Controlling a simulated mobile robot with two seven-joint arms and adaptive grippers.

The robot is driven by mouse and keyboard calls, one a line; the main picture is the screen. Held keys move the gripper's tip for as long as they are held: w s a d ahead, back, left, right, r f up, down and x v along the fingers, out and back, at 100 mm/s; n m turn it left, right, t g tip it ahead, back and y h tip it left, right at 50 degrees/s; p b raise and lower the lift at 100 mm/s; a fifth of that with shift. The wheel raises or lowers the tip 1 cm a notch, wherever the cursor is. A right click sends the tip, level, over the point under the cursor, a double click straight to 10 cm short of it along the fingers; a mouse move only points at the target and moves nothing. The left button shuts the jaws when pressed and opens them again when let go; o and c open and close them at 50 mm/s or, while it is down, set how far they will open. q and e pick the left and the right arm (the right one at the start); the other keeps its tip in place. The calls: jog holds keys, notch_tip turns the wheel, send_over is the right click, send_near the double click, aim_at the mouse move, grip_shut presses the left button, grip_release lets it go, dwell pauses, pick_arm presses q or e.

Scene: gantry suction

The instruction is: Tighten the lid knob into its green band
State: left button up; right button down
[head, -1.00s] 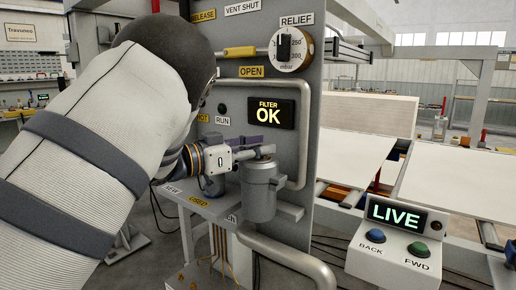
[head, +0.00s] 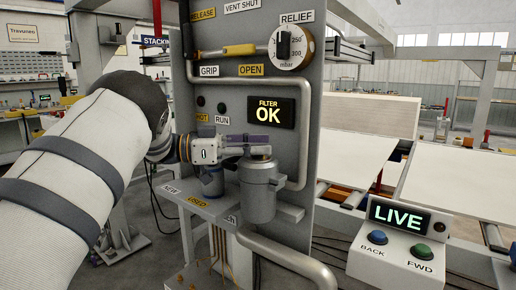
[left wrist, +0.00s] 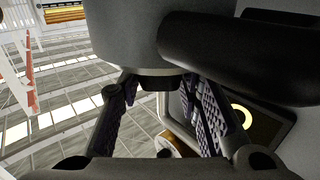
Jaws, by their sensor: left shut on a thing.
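The grey filter canister (head: 258,200) stands upright against the panel in the head view, its lid on top. My left gripper (head: 250,145) reaches in from the left, level with the lid top, its purple-padded fingers at the knob. In the left wrist view my left gripper (left wrist: 160,88) has a finger on each side of a small dark part, the knob (left wrist: 160,82), under a large grey body. The gripper is shut on the knob. The fingers hide most of the knob in the head view. I cannot make out the green band in either view. My right gripper is not in view.
The upright grey panel (head: 315,120) carries a relief dial (head: 291,48), a lit "FILTER OK" display (head: 270,113) and a bent pipe (head: 303,130). A shelf (head: 192,205) marked NEW and USED lies below the gripper. A LIVE control box (head: 395,245) stands at right.

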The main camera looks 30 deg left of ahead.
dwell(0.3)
pick_arm(q)
jog(key=o, duration=1.2)
jog(key=v, duration=1.2)
